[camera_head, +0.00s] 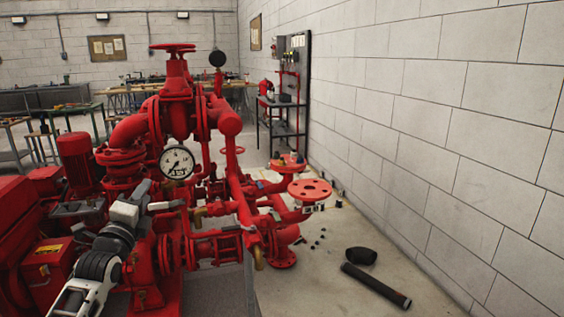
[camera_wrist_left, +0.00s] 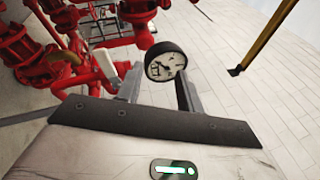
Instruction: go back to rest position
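My left arm comes in from the lower left in the head view. Its gripper (camera_head: 166,194) is in front of the red pump assembly (camera_head: 178,105), just below a round white-faced pressure gauge (camera_head: 177,162). In the left wrist view the two grey fingers of the left gripper (camera_wrist_left: 145,84) stand wide apart with nothing held between them. The gauge (camera_wrist_left: 167,62) shows beyond the fingers, nearer the right one; I cannot tell whether they touch. My right gripper is in neither view.
Red pipes and a flanged outlet (camera_head: 310,190) stick out to the right of the gripper. A black pipe (camera_head: 376,285) and elbow (camera_head: 361,256) lie on the floor. A block wall (camera_head: 450,130) bounds the right side. Workbenches (camera_head: 45,100) stand at the back left.

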